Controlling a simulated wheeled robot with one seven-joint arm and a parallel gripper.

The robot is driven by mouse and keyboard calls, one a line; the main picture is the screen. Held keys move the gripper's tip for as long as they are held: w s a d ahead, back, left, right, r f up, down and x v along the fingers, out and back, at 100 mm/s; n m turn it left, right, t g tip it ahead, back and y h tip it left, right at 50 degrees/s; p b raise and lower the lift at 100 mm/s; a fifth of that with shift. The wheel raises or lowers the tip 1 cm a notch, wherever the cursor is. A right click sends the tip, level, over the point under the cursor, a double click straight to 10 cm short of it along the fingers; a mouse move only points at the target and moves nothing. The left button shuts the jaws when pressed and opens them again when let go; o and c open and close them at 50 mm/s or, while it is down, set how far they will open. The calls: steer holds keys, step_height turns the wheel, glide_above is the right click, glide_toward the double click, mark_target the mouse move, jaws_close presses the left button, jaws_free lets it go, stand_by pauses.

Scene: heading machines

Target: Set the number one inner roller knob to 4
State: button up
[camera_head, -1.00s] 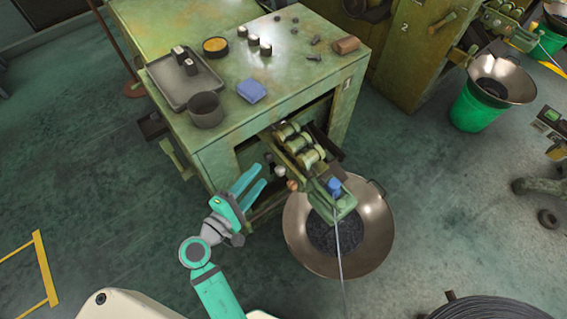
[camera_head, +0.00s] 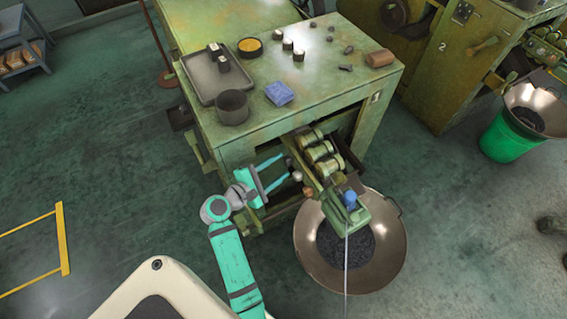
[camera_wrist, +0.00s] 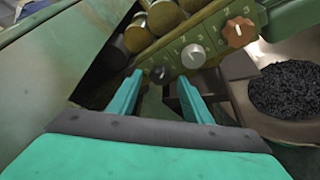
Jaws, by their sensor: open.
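The roller unit's panel (camera_wrist: 208,42) slants across the top of the wrist view, with small pale numbers by its knobs. I cannot tell which is the number one inner roller knob; the dials' settings are too small to read. My gripper (camera_wrist: 158,80) is open and empty, its fingers pointing at the panel. In the head view my gripper (camera_head: 283,168) is just left of the roller unit (camera_head: 318,155).
A green machine cabinet (camera_head: 225,145) stands behind my gripper, with a tray (camera_head: 205,90), cup (camera_head: 232,112) and blue cloth (camera_head: 279,92) on top. A wide metal bowl (camera_head: 385,250) with dark pieces sits below the roller unit. Open floor lies to the left.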

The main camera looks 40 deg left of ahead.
mark_target(288, 161)
steer(key=shift+x, duration=1.35)
steer(key=c, duration=1)
steer(key=shift+a, duration=0.15)
steer(key=shift+c, duration=0.3)
steer(key=shift+w, duration=0.1)
